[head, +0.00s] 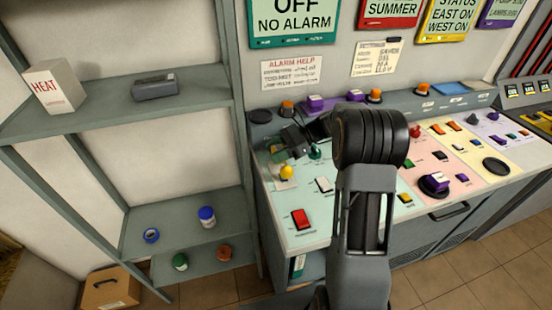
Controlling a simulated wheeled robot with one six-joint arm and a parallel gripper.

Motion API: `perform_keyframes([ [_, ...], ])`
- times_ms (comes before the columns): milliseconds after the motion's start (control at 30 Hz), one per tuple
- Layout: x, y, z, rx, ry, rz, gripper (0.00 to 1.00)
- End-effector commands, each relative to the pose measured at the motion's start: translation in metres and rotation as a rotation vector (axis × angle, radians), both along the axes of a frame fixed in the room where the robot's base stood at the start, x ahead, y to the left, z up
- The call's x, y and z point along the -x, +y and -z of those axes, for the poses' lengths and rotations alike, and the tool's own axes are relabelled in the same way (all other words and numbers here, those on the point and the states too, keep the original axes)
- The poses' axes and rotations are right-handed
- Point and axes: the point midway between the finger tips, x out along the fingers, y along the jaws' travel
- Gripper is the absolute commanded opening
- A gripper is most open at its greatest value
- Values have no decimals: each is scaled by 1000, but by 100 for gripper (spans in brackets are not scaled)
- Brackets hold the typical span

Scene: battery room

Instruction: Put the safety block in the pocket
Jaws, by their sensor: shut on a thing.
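My gripper (290,143) is over the far left part of the control desk (330,208), just beyond a yellow knob (286,172). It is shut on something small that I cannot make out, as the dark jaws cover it. A green knob (315,152) is close to the right of the jaws. I cannot pick out the safety block for certain. I cannot identify the pocket either; my arm hides part of the desk.
A red switch (301,219) and a white switch (324,185) are on the near desk top. Shelves at left hold a white HEAT box (53,87), a grey device (155,86) and a blue jar (206,216). A cardboard box (110,290) stands on the floor.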

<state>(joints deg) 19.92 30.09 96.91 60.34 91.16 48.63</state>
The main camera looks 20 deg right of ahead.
Motion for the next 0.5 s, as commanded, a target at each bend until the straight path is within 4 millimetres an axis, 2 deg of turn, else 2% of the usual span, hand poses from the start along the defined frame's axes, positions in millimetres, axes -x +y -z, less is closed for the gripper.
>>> perform_keyframes([
  [200, 0, 0, 28, -1, 3, 0, 20],
  [500, 0, 0, 31, 0, 1, 0, 20],
])
